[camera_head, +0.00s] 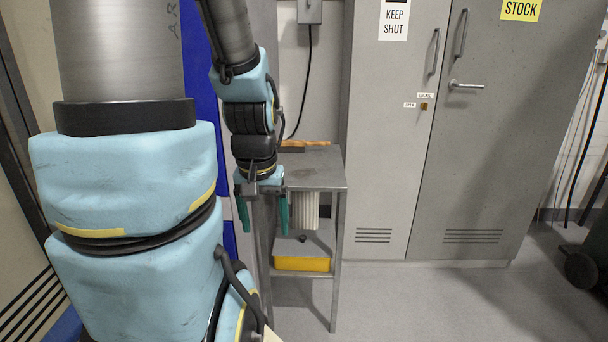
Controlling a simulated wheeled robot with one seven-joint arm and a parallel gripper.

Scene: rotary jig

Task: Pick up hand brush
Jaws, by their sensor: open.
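The hand brush (308,143) lies on the top of a small grey metal table (318,173), near its back edge. Its light wooden handle points right, and a darker part shows at its left end beside my arm. My gripper (263,215) is open, with its two green fingers pointing down and apart. In the picture it hangs in front of the table's front left side, lower than the brush. I see nothing between the fingers. My wrist hides the left part of the table top and perhaps part of the brush.
A yellow bin (302,264) stands on the table's lower shelf, and a pale ribbed object (306,210) shows under the top. A grey cabinet (390,150) with closed doors stands right of the table. Floor (430,300) before the cabinet is clear.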

